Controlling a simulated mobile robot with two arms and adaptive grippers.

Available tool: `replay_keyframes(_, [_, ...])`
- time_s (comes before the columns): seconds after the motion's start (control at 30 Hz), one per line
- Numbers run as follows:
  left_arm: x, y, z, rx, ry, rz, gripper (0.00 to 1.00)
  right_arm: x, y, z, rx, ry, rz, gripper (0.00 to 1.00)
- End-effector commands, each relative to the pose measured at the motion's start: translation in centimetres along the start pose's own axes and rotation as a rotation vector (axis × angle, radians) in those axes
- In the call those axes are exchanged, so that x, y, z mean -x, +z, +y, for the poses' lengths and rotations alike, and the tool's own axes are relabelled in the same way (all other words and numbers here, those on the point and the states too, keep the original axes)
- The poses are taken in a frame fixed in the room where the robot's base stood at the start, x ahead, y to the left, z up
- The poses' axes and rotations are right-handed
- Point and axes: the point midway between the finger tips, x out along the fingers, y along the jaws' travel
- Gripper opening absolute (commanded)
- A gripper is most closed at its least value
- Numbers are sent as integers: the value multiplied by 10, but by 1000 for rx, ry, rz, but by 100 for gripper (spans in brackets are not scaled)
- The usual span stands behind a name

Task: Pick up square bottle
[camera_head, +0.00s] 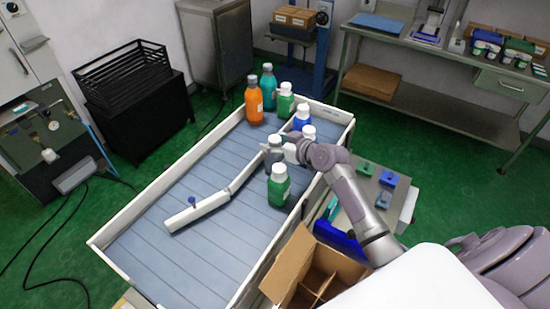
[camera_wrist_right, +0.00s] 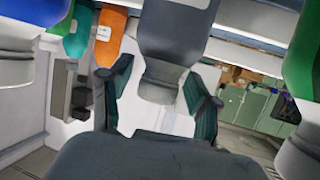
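A grey bottle (camera_head: 275,152) stands upright in the tray, partly covered by my right gripper (camera_head: 283,150). In the wrist view, the grey bottle (camera_wrist_right: 178,35) appears upside down between the two fingers of my right gripper (camera_wrist_right: 157,100). The fingers are apart, with a visible gap on each side of the bottle's pale lower end. A green bottle with a white cap (camera_head: 279,187) stands just in front; its side shows at the wrist view's right edge (camera_wrist_right: 308,60). I cannot tell for certain which bottle is the square one. My left gripper is not in view.
The blue-grey tray (camera_head: 150,255) has raised white walls and an angled white guide bar (camera_head: 200,213). Behind stand an orange bottle (camera_head: 254,104), a teal one (camera_head: 268,88), a green one (camera_head: 286,102) and a blue one (camera_head: 301,120). An open carton (camera_head: 290,262) sits at the right.

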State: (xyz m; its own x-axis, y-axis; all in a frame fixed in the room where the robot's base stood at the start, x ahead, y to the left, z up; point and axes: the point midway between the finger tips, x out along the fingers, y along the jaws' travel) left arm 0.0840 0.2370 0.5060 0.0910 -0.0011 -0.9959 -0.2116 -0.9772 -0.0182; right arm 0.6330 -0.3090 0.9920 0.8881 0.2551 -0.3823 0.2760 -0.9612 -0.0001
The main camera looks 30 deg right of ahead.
Motion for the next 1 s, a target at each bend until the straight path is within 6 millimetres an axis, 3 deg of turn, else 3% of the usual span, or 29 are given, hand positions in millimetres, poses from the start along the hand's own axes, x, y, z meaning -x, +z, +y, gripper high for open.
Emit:
replay_keyframes(0.03, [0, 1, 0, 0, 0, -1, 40, 0, 0, 0, 0, 0, 0, 48])
replay_keyframes(0.33, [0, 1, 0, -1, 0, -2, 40, 0, 0, 0, 0, 0, -1, 0])
replay_keyframes(0.77, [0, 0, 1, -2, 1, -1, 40, 1, -3, 1, 2, 2, 2, 0])
replay_keyframes(1.0, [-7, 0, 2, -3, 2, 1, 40, 15, -38, 1, 8, 2, 8, 0])
